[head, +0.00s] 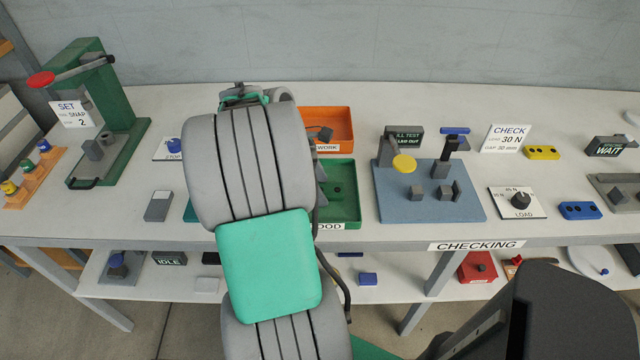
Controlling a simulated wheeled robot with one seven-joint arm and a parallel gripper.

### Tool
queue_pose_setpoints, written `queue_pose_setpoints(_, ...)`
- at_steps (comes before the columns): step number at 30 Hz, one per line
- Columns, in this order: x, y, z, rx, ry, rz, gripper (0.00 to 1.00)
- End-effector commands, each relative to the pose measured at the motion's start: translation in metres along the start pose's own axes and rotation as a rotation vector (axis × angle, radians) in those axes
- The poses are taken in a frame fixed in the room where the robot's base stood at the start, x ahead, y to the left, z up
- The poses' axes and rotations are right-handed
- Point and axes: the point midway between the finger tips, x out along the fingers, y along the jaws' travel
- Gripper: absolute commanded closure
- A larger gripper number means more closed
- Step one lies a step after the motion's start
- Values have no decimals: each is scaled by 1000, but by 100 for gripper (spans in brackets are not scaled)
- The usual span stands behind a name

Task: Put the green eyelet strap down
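My arm rises through the middle of the head view and hides most of what lies behind it. A small grey and dark piece (320,182) at its right edge, over the left side of the green tray (350,221), may be part of my gripper; its fingertips are hidden. The tray carries a label ending in "OOD". Inside it a green shape with two dark spots (338,188) may be the green eyelet strap, but green on green makes this unclear. I cannot tell whether my gripper touches or holds it.
An orange tray (340,112) labelled "WORK" stands behind the green one. A blue test fixture (418,206) stands to the right, a green press (92,90) at the far left. Yellow (541,153) and blue (580,210) two-holed pieces lie at the right. The bench has a lower shelf.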

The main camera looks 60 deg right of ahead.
Motion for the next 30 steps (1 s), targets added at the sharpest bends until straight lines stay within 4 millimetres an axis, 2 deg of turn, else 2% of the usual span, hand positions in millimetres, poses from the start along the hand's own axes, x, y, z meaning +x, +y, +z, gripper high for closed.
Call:
queue_pose_setpoints(8,0,0,0,0,0,0,34)
queue_pose_setpoints(11,-7,0,1,1,0,2,34)
queue_pose_setpoints(14,-25,1,2,0,0,3,34)
queue_pose_setpoints(21,-89,1,2,-1,0,3,34)
queue_pose_setpoints(24,-109,1,2,-1,0,2,34)
queue_pose_setpoints(30,-123,0,1,0,0,0,34)
